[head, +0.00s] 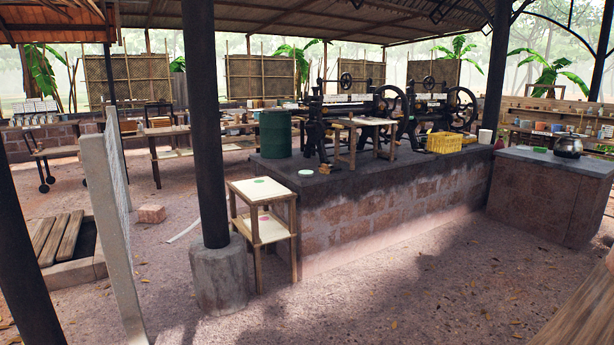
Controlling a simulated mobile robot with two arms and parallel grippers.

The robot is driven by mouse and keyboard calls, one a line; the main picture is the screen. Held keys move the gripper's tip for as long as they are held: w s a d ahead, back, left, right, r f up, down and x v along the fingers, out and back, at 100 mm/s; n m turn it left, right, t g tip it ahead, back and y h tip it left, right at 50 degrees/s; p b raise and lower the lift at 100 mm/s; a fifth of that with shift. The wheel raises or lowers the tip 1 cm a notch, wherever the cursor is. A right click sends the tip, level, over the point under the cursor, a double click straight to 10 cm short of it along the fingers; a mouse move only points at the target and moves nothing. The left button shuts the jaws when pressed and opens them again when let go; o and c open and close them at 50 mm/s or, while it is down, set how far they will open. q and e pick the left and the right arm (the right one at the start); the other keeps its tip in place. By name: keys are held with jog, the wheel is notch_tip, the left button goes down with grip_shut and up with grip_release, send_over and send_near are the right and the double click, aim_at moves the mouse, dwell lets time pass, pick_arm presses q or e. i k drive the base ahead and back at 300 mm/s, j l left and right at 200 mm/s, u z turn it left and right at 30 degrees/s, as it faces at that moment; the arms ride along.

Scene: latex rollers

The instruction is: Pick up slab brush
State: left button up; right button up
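I cannot make out a slab brush in the head view. The stone-sided platform (365,220) has a dark flat top that carries two roller machines (350,110). A round pale disc (305,172) lies near the platform's front left corner. Several small items on the far benches and the right-hand shelf are too small to tell apart. Neither of my grippers is in view.
A two-tier wooden stand (262,230) stands against the platform's left end, beside a dark post (205,120) on a concrete footing. A green drum (275,133) and yellow crate (443,141) sit on the platform. A metal pot (568,146) tops the right counter. The front floor is mostly clear.

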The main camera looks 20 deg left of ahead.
aim_at(324, 170)
jog(key=i+j+u, duration=0.15)
jog(key=i+j, duration=0.15)
jog(key=i+j+u, duration=0.1)
jog(key=i+j, duration=0.15)
jog(key=i, duration=0.3)
jog(key=i+j+u, duration=0.15)
jog(key=i, duration=0.3)
jog(key=i+j+u, duration=0.15)
jog(key=i, duration=0.3)
